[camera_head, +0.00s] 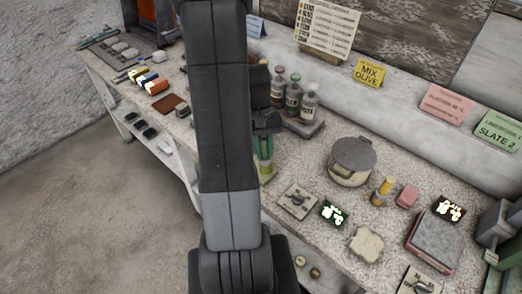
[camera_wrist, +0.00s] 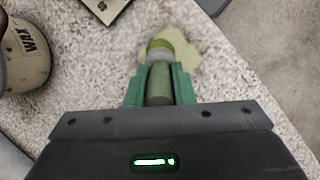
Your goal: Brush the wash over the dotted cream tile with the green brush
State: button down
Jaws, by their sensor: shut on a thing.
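My gripper (camera_wrist: 160,83) has green fingers shut on the handle of the green brush (camera_wrist: 159,88). The brush also shows in the head view (camera_head: 264,150), close to the table's front edge, partly hidden by my arm. Its olive end (camera_wrist: 160,45) is over a pale yellow-green irregular patch (camera_wrist: 186,42) on the speckled top. Whether the brush touches the patch is unclear. I cannot tell whether this patch is wash or the tile; no dots show on it. A cream, uneven-edged flat piece (camera_head: 367,245) lies farther right in the head view, without clear dots.
A lidded pot (camera_head: 350,170) marked WAX in the wrist view (camera_wrist: 25,55) stands near the brush. Several labelled bottles (camera_head: 293,95) stand behind. A small plate with a dark knob (camera_head: 297,201) and a pink-framed grey block (camera_head: 435,242) lie to the right.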

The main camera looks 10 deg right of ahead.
jog(key=shift+s+a+f, duration=0.1)
jog(key=shift+s+a, duration=1.1)
jog(key=shift+a, duration=0.3)
jog(key=shift+w+d, duration=1.25)
jog(key=shift+d, duration=0.25)
jog(key=shift+s+a+r+p, duration=0.6)
jog(key=shift+a+r+p, duration=0.05)
jog(key=shift+a+r, duration=0.1)
jog(key=shift+w+d, duration=0.1)
